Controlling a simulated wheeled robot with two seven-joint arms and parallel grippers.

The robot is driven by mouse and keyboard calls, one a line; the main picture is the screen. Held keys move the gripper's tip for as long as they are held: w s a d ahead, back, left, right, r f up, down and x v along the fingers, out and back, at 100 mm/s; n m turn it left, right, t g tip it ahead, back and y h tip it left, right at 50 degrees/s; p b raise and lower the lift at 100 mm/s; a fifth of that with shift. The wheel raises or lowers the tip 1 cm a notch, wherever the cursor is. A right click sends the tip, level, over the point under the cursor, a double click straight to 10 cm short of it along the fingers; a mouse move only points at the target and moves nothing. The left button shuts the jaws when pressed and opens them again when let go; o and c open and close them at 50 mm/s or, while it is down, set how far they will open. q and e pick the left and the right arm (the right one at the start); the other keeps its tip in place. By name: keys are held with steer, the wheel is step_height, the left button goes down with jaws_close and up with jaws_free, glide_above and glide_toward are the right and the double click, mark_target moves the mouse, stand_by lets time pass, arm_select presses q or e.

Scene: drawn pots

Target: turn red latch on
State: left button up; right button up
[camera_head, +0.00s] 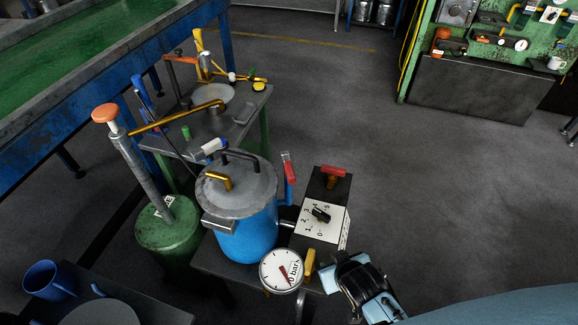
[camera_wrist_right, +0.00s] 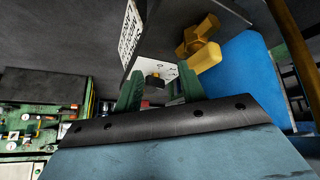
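A red latch (camera_head: 288,166) with a blue lower part stands upright at the right side of the blue pot (camera_head: 246,234), beside its grey lid (camera_head: 236,190). My right gripper (camera_head: 345,270) is in front and to the right of the pot, apart from the latch, near the yellow handle at the stand's front. In the right wrist view its green fingers (camera_wrist_right: 161,88) are spread with a gap and nothing between them. The blue pot also shows in that view (camera_wrist_right: 252,75); I cannot make out the latch there. My left gripper is not in view.
Right of the pot stand a white dial panel with a black knob (camera_head: 320,215) and a red-handled valve (camera_head: 333,173). A pressure gauge (camera_head: 281,271) and yellow handle (camera_head: 309,264) are in front. A green tank with a pump (camera_head: 168,232) stands left. Floor at right is clear.

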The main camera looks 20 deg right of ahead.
steer(key=w+a+r+m+t, duration=0.1)
steer(key=w+a+r+t, duration=0.3)
steer(key=w+r, duration=0.55)
steer(key=w+a+r+t, duration=0.2)
steer(key=w+r+t, duration=0.45)
steer(key=r, duration=0.55)
steer(key=b, duration=0.4)
glide_toward(288, 164)
steer(key=w+r, duration=0.2)
steer(key=f+b, duration=0.2)
steer(key=f, duration=0.1)
steer(key=shift+w+f+t, duration=0.25)
steer(key=shift+w+r+p, duration=0.2)
steer(key=shift+w+r, duration=0.05)
steer(key=shift+w, duration=0.2)
steer(key=shift+w+r+p, duration=0.2)
steer(key=shift+w+r, duration=0.1)
steer(key=shift+w, duration=0.2)
steer(key=w, duration=0.4)
steer(key=shift+d, duration=0.2)
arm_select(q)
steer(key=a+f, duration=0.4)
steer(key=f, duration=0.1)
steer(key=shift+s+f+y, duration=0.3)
arm_select(e)
steer(key=shift+w+d, duration=0.1)
steer(key=shift+w, duration=0.7)
